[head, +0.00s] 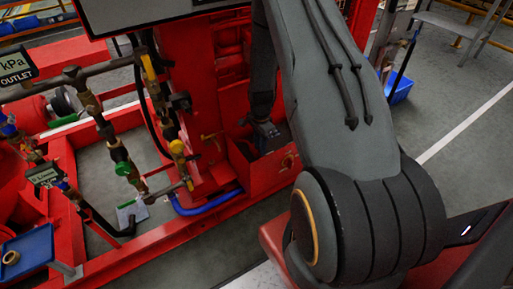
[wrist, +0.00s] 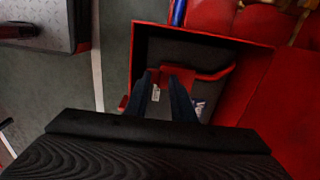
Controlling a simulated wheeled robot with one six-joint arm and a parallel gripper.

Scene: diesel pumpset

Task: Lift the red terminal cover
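In the wrist view, my gripper (wrist: 163,80) reaches down into an open red box with a dark inside. Its two dark fingers are apart, with a gap visible between them. A small red part (wrist: 183,72), which looks like the terminal cover, shows right at the fingertips; I cannot tell whether the fingers touch it. Pale labels on a dark body, perhaps a battery, show below and beside the fingers. In the head view, my gripper (head: 266,132) is at the red box, and the cover is hidden or too small to make out.
The red box (head: 262,178) has upright walls close around my gripper. Red frame and pipes with valves (head: 122,168) stand to the left. A blue hose (head: 205,207) runs by the box. A blue tray (head: 27,250) is at the lower left.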

